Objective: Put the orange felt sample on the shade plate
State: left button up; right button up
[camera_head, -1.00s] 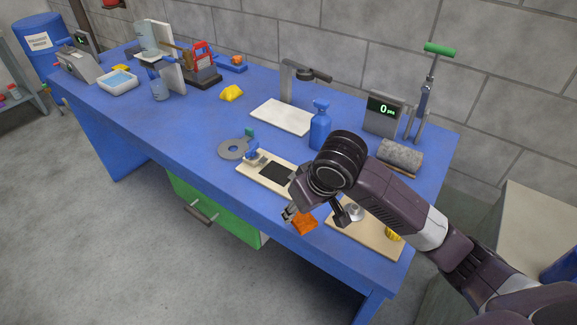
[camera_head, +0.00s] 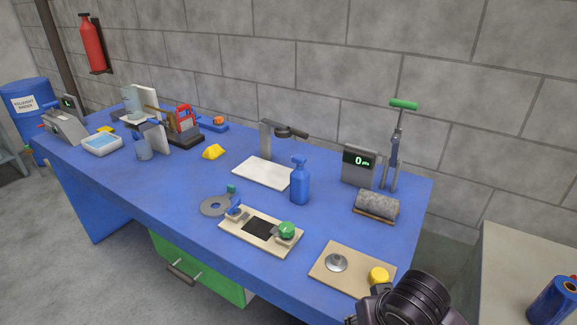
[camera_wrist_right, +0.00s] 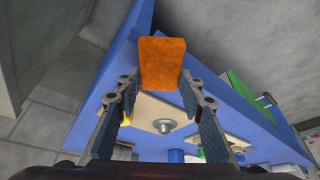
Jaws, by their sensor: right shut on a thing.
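The orange felt sample (camera_wrist_right: 162,62) is a flat block held upright between the fingers of my right gripper (camera_wrist_right: 160,90), seen in the right wrist view. My right gripper is shut on it, out beyond the table's edge. In the head view only part of my right arm shows at the bottom right, and the sample is out of sight. A flat white plate (camera_head: 262,172), which looks like the shade plate, lies bare on the blue table under a grey stand with a dark arm. My left gripper is not in view.
A blue spray bottle (camera_head: 299,184) stands at the white plate's right corner. Nearer are a beige board with a dark square (camera_head: 258,229) and a beige board with a metal knob (camera_head: 350,279). A grey roll (camera_head: 377,205) and a gauge (camera_head: 359,165) stand right.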

aim_at(254, 167)
jog(key=i+j+z, duration=0.25)
jog(key=j, duration=0.35)
jog(key=j+z, duration=0.25)
jog(key=j, duration=0.35)
jog(key=i+j+z, duration=0.15)
jog(key=j+z, duration=0.15)
jog(key=j, duration=0.35)
